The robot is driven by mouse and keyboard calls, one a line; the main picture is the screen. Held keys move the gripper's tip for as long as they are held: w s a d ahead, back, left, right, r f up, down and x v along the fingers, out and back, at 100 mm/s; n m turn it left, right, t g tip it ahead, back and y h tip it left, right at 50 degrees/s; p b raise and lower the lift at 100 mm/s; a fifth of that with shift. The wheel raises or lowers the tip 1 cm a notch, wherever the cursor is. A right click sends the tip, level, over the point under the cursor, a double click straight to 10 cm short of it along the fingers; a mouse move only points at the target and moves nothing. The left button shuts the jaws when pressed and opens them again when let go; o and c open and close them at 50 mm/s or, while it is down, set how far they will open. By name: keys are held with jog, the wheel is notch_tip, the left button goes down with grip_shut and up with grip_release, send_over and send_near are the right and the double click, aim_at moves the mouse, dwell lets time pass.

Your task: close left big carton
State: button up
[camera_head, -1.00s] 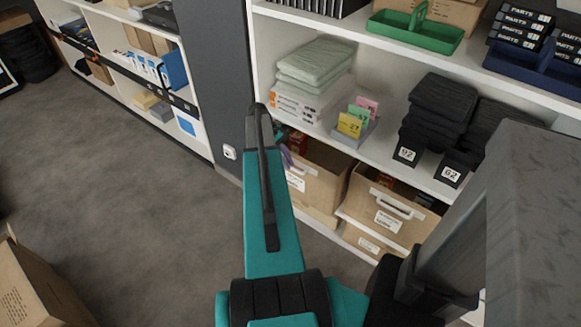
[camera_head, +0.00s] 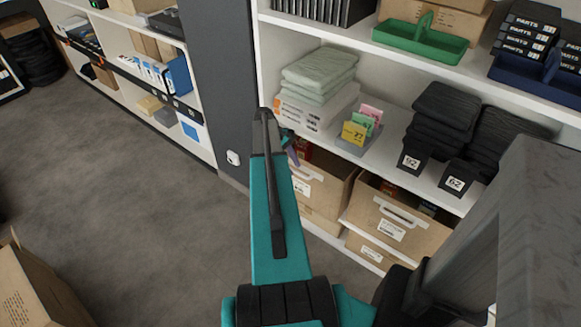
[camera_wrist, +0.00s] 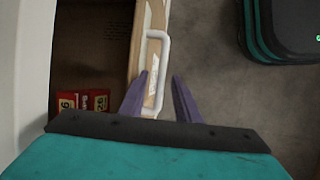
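The left big carton (camera_head: 325,181) is brown cardboard with a white handle and label, on the lower shelf. Much of it is hidden behind my arm in the head view. In the wrist view, its front panel (camera_wrist: 135,50) is seen from above, with the white handle (camera_wrist: 154,70) and red boxes (camera_wrist: 82,101) inside. My gripper (camera_wrist: 158,80) is open, its purple fingers spread at the front panel and handle. Its purple tip also shows in the head view (camera_head: 292,156). I cannot tell if the fingers touch the carton.
The right big carton (camera_head: 397,222) stands beside it, with smaller cartons (camera_head: 372,252) below. Another carton (camera_head: 35,290) is at lower left. Open grey floor (camera_head: 130,180) lies left.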

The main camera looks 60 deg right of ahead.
jog(key=v, duration=1.3)
jog(key=shift+w+r+b, duration=0.15)
jog(key=shift+r+b, duration=0.15)
jog(key=shift+r, duration=0.05)
